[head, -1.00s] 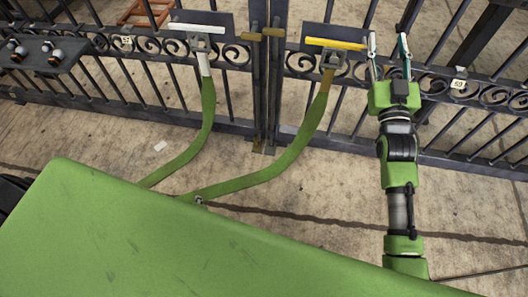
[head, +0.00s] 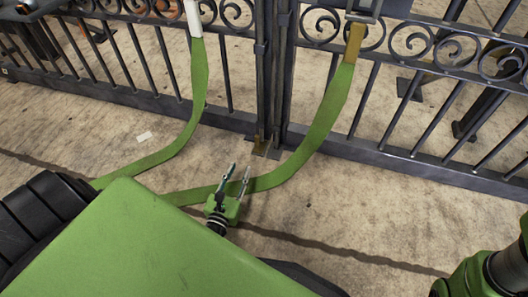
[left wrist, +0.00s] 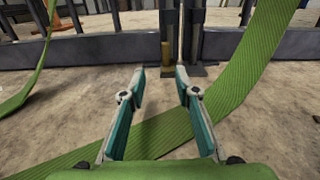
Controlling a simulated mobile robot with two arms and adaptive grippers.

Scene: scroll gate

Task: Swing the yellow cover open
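The yellow cover is out of view in both current views. In the head view, the green strap with a yellow end (head: 354,43) hangs from a grey bracket (head: 366,12) at the top edge, right of the gate's middle posts. My left gripper (head: 239,172) is low in front of the gate, beside that strap's lower run, with its fingers apart and nothing between them. In the left wrist view my left gripper (left wrist: 161,72) is open toward the foot of the middle posts. My right gripper is not in view; part of my right arm (head: 490,272) shows at bottom right.
The dark iron gate (head: 420,164) crosses the back. A second green strap (head: 196,90) with a white end hangs left of the middle posts (head: 268,75). Both straps run down toward my green body. The ground in front of the gate is mostly clear.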

